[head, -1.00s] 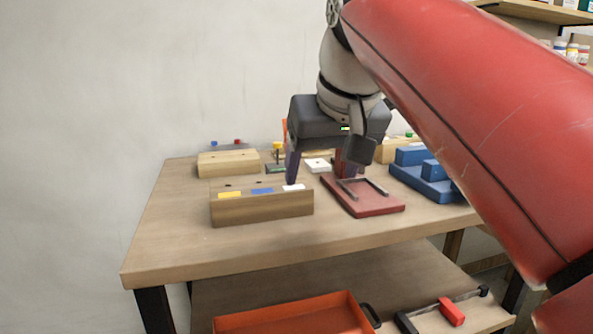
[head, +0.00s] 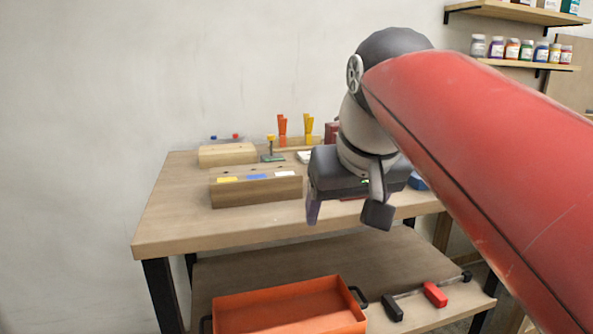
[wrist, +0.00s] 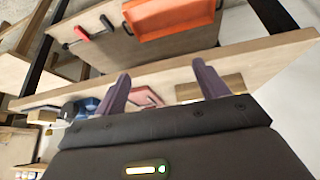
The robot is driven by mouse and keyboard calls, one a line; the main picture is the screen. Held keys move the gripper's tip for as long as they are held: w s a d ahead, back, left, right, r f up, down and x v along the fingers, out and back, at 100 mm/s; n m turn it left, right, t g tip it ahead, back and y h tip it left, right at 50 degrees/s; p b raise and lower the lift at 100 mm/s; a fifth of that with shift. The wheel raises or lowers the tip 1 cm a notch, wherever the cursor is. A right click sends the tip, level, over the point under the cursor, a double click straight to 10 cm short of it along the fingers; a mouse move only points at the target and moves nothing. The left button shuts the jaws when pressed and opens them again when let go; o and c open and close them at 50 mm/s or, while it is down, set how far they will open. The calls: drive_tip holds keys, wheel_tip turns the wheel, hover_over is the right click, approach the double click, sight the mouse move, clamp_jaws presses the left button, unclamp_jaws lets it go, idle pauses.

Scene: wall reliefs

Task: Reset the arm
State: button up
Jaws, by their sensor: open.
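My gripper (wrist: 163,90) is open and empty in the wrist view, its two purple-grey fingers spread apart. In the head view my gripper (head: 335,213) hangs over the right part of the workbench (head: 170,222), near the front edge; one finger shows at its left and the other is hidden. My red arm comes in from the right and covers the bench's right end.
A wooden block with coloured labels (head: 256,192) stands just left of my gripper. Another wooden block (head: 228,155) and orange and yellow clamps (head: 282,128) are behind. An orange tray (head: 290,305) and a red-handled clamp (head: 434,294) lie on the lower shelf. Jars (head: 512,49) line wall shelves.

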drive_tip(key=s+d+f, duration=0.3)
drive_tip(key=f, duration=0.4)
drive_tip(key=s+d+f+m, duration=0.1)
drive_tip(key=s+f, duration=0.3)
drive_tip(key=f, duration=0.4)
drive_tip(key=s+d+f+m+h, duration=0.1)
drive_tip(key=s+d+f, duration=0.3)
drive_tip(key=f, duration=0.4)
drive_tip(key=shift+s+d+f, duration=0.15)
drive_tip(key=shift+d, duration=0.2)
